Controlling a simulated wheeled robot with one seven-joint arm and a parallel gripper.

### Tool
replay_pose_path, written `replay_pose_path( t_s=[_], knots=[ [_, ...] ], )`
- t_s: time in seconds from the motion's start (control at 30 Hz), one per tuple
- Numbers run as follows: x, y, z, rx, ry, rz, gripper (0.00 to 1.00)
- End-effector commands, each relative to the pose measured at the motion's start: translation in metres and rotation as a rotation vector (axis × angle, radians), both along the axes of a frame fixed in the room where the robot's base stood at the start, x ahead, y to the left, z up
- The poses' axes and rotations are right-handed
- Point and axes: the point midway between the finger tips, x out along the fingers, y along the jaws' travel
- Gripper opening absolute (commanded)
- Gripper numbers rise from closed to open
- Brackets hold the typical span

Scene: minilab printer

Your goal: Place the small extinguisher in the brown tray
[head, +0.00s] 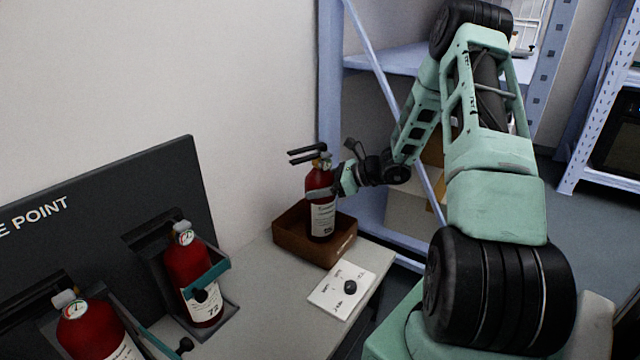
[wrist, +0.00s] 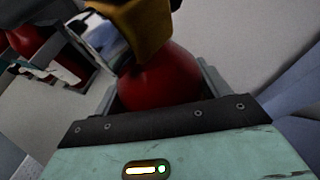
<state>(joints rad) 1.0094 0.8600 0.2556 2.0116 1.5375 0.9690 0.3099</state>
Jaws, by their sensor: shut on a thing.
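The small extinguisher (head: 321,200) is red with a white label and black levers, and it stands upright at the brown tray (head: 290,243). Its lower end is inside the tray's outline; I cannot tell whether it touches the tray floor. My gripper (head: 330,192) is shut on the extinguisher's upper body from the right. In the wrist view the red body (wrist: 160,80) sits between the gripper fingers (wrist: 160,90), with its valve and a yellow-brown part above it.
Two more red extinguishers (head: 190,265) (head: 90,325) stand in holders by a dark board (head: 110,230) at left. A white panel with a black knob (head: 325,290) lies on the counter in front of the tray. A blue shelf frame (head: 330,90) stands behind.

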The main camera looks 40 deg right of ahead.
Motion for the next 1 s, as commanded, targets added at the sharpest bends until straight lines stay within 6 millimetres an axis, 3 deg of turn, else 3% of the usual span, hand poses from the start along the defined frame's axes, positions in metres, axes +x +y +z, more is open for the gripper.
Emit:
replay_pose_path(
  t_s=[0.17,0.2,0.27,0.67,1.0],
  knots=[
    [0.001,0.0,0.001,0.002,-0.007,0.001,0.04],
    [0.0,0.0,-0.003,0.001,0.001,0.0,0.8],
    [0.0,0.0,-0.002,0.001,0.001,0.0,0.97],
    [-0.004,-0.003,0.004,0.0,0.001,-0.003,0.97],
    [-0.054,-0.037,0.031,0.001,0.001,-0.005,0.97]
  ],
)
